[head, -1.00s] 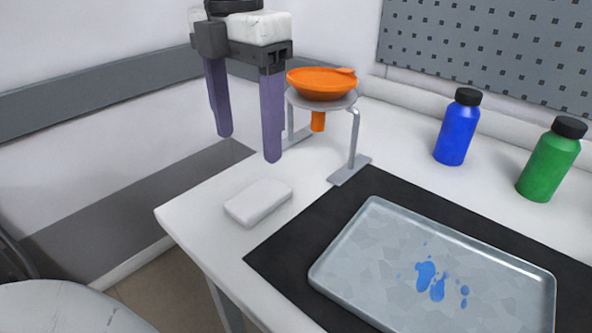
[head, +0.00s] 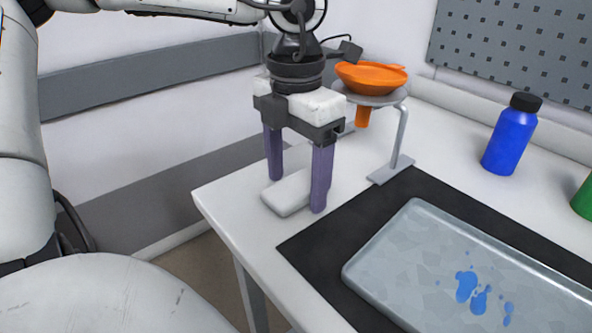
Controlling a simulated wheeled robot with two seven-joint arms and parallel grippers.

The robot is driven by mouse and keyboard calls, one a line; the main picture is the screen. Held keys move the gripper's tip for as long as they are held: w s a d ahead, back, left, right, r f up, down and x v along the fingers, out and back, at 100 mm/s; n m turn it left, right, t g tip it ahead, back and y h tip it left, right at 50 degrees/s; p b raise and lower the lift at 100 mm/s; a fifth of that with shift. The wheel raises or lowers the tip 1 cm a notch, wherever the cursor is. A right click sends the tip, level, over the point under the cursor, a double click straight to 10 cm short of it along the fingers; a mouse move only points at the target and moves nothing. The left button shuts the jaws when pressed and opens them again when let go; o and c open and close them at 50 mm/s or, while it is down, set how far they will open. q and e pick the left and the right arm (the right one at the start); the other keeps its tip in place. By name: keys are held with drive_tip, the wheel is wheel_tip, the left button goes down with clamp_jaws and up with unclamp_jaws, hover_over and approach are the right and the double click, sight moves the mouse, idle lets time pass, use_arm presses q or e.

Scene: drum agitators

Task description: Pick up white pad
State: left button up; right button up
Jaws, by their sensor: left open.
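The white pad (head: 289,194) is a small white block lying flat on the white table, left of the black mat. My left gripper (head: 296,195) is open, with its two purple fingers pointing down, one on each side of the pad in the head view. The right finger hides part of the pad. I cannot tell whether the fingers touch the pad or how low they are beside it. My right gripper is not in view.
An orange funnel (head: 371,76) sits on a metal stand (head: 399,140) behind the gripper. A metal tray (head: 420,250) with blue spots lies on the black mat (head: 315,245). A blue bottle (head: 510,135) and a green bottle (head: 583,200) stand at the right.

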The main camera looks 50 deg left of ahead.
sight(296, 186)
use_arm(q)
drive_tip(key=shift+c, duration=0.5)
drive_tip(key=c, duration=1)
drive_tip(key=shift+r, duration=0.1)
drive_tip(key=shift+r+p, duration=1.55)
drive_tip(key=shift+r, duration=7.4)
